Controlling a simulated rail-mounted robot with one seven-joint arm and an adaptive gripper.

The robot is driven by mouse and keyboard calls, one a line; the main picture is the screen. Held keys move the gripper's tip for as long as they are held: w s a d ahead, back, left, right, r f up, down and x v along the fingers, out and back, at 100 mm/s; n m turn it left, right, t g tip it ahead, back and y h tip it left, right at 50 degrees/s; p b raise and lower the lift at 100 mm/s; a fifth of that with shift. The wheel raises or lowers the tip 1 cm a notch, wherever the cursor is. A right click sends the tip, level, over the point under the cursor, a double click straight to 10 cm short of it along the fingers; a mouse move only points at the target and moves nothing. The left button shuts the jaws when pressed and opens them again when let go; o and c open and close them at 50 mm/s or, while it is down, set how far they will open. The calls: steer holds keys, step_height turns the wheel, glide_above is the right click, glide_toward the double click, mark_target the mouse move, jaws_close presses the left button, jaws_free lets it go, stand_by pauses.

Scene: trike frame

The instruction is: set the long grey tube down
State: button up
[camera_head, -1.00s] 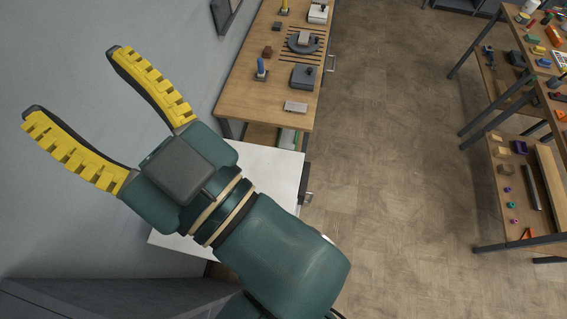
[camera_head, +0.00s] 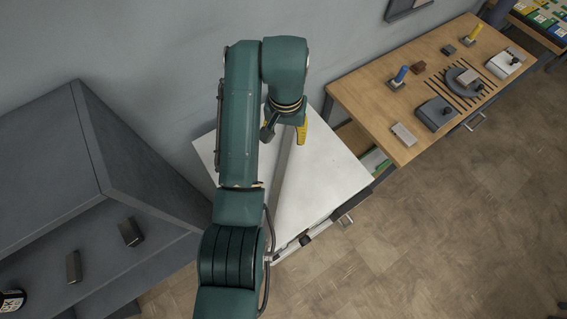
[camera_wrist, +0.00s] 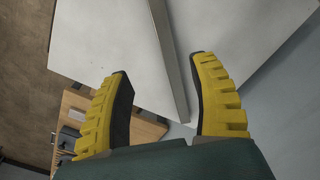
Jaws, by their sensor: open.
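The long grey tube (camera_head: 282,172) appears to lie on the white tabletop (camera_head: 325,180), running from my gripper toward the front edge. Part of its near end is hidden by my arm in the head view. My gripper (camera_head: 285,133) points down over the back of the tabletop. In the wrist view the tube (camera_wrist: 172,60) passes between the two open yellow fingers of my gripper (camera_wrist: 161,66), with a gap on either side. Its end shows near the palm, closer to the right finger.
A wooden workbench (camera_head: 370,110) with blocks, pegs and a round fixture stands to the right. A dark grey cabinet (camera_head: 140,170) stands to the left, with small blocks on a lower surface. The wall is close behind. The right part of the white tabletop is clear.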

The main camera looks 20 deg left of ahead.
steer(key=b, duration=0.1)
glide_toward(283, 160)
steer(key=f, duration=0.5)
steer(key=shift+s+d+f, duration=0.15)
steer(key=shift+s+d, duration=0.05)
steer(key=shift+d, duration=0.2)
steer(key=shift+w+a+f+b, duration=0.1)
steer(key=shift+a+f+b, duration=0.1)
steer(key=shift+f, duration=1.1)
steer(key=shift+a+f+b, duration=0.1)
steer(key=shift+a+f, duration=0.05)
steer(key=shift+f, duration=1.1)
jaws_close()
steer(key=shift+r, duration=0.1)
